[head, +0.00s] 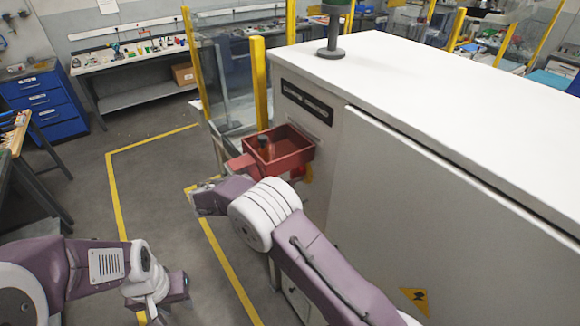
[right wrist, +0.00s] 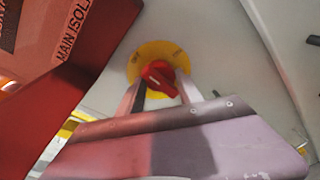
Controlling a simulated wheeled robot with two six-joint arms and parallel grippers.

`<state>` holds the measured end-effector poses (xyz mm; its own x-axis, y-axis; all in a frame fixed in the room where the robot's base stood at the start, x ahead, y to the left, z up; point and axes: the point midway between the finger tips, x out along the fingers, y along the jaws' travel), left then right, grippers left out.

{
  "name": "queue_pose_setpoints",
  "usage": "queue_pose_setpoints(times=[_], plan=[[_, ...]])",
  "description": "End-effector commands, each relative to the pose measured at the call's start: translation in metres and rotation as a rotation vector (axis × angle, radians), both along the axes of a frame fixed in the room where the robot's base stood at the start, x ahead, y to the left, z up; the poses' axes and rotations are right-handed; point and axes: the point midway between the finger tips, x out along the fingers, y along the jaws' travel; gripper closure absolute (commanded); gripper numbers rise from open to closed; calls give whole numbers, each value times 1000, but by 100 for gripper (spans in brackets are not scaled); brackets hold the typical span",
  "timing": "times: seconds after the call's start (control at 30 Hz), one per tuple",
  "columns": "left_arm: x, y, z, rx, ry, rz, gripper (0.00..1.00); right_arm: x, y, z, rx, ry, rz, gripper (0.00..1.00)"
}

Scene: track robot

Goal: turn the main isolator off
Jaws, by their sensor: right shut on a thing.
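The main isolator's red knob (right wrist: 158,77) stands on a round yellow plate (right wrist: 172,55) on the grey panel in the right wrist view. My right gripper (right wrist: 161,92) has a finger on each side of the knob and is shut on it. Small lettering on the plate is too blurred to read surely. In the head view a bit of the yellow plate (head: 308,173) shows below the red tray, mostly hidden by the tray and my right arm. My left gripper (head: 180,288) is low at the left, away from the cabinet; its jaw opening is unclear.
A red open tray (head: 292,160) with a dark-topped item inside juts from the cabinet (head: 360,170) just above the isolator. It fills the left of the right wrist view, beside lettering starting "MAIN ISOL". Yellow posts and clear guards stand behind. The floor at left is clear.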

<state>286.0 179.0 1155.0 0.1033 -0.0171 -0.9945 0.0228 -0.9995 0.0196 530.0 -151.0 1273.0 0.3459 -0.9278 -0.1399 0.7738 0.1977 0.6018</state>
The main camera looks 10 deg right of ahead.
Motion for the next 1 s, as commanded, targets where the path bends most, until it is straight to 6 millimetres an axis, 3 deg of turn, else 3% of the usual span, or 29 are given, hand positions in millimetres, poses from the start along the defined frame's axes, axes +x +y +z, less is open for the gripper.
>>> queue_pose_setpoints(times=[0.67, 0.7, 0.77, 1.0], plan=[[0, 0, 6, 0, 0, 0, 64, 0, 0, -1, -20, 59, -2, 99], [0, 0, 6, 0, 0, 0, 64, 0, 0, -1, -20, 59, -2, 55], [0, 0, 6, 0, 0, 0, 64, 0, 0, -1, -20, 58, -2, 39], [0, 0, 6, 0, 0, 0, 64, 0, 0, -1, -20, 57, -1, 37]])
